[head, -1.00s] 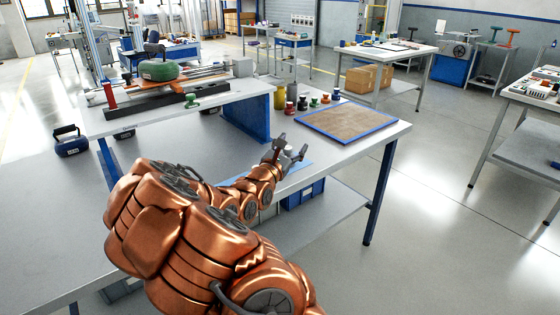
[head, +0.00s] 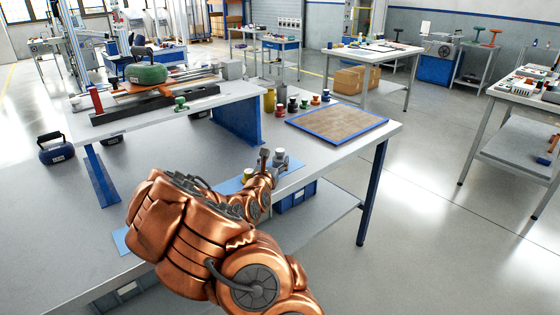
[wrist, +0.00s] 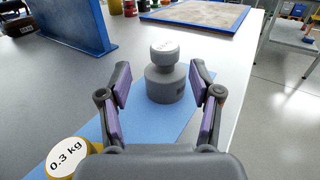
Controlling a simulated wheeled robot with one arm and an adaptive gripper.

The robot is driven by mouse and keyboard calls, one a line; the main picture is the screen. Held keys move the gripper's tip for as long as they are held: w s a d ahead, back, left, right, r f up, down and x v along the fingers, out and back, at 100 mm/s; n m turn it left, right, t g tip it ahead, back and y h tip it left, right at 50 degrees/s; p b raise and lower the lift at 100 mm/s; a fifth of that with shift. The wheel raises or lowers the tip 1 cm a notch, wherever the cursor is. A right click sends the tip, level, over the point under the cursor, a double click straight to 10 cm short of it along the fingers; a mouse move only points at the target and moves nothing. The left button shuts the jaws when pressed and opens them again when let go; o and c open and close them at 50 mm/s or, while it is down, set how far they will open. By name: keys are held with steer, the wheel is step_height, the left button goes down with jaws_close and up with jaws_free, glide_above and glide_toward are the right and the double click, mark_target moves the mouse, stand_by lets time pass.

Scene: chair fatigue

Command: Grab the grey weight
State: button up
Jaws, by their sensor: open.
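The grey weight (wrist: 165,80) stands upright on a blue mat (wrist: 185,122) in the wrist view, a knobbed cylinder with a narrow neck. It also shows in the head view (head: 280,160), just beyond my gripper. My gripper (wrist: 160,88) is open, with its two purple-padded fingers on either side of the weight's near part. The fingers are apart from the weight, with gaps on both sides. In the head view my gripper (head: 271,160) is partly hidden by my copper arm.
A yellow 0.3 kg weight (wrist: 68,158) stands close to the left of my gripper. A blue-framed brown board (head: 338,122) lies farther back. Several coloured weights (head: 293,104) stand behind. A blue upright panel (wrist: 77,34) stands to the left. The table's right edge is near.

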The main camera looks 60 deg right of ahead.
mark_target(279, 155)
steer(key=x, duration=0.3)
steer(key=shift+s+d+r+p, duration=0.2)
steer(key=shift+d+r+p, duration=0.05)
steer(key=shift+d+p, duration=0.05)
steer(key=shift+w+d, duration=0.2)
steer(key=shift+d, duration=0.35)
steer(key=shift+c, duration=0.2)
jaws_close()
